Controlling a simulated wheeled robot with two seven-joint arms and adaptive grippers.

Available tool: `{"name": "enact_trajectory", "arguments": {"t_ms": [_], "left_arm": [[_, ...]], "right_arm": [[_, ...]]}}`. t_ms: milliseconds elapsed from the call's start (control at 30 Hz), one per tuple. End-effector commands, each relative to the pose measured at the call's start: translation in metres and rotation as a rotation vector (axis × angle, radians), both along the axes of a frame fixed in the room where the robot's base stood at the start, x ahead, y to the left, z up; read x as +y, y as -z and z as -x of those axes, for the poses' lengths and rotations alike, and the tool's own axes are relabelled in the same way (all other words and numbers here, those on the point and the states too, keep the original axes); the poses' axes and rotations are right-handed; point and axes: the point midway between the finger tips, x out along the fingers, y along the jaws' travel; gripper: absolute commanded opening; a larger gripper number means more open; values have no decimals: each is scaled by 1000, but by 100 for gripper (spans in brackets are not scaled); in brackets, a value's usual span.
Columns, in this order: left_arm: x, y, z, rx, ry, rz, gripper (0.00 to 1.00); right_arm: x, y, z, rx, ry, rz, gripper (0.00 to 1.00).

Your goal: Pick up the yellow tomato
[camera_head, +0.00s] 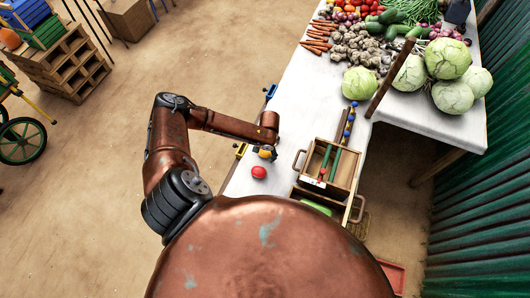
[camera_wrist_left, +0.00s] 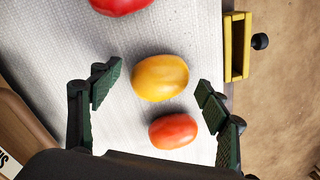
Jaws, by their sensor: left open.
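The yellow tomato (camera_wrist_left: 160,77) lies on the white tabletop in the left wrist view, between the spread fingers of my left gripper (camera_wrist_left: 157,84). The gripper is open, with a gap between the tomato and each fingertip. An orange-red tomato (camera_wrist_left: 173,131) lies just below the yellow one in that view, also within the finger span. A red tomato (camera_wrist_left: 121,3) is cut off at the top edge. In the head view my left gripper (camera_head: 266,152) is low over the table's left edge and largely hides the yellow tomato. My right gripper does not show.
A red tomato (camera_head: 258,172) lies on the white table (camera_head: 305,98). A wooden tray (camera_head: 345,171) with dividers stands to its right. A yellow bracket (camera_wrist_left: 237,46) sits at the table edge. Cabbages (camera_head: 447,58) and other vegetables fill the far end.

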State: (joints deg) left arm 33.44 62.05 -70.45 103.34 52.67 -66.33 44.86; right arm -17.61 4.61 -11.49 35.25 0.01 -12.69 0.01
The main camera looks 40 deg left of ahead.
Motion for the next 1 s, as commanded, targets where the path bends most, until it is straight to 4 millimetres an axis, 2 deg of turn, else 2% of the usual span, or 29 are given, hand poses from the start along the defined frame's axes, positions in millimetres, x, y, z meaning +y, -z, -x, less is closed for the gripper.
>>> {"name": "enact_trajectory", "arguments": {"t_ms": [100,200,367,1000], "left_arm": [[1,10,0,-1,1,0,70],[1,11,0,-1,1,-1,70],[1,11,0,-1,1,0,68],[1,11,0,-1,1,0,24]], "right_arm": [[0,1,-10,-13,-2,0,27],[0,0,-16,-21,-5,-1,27],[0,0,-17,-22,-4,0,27],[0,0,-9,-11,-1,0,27]]}}
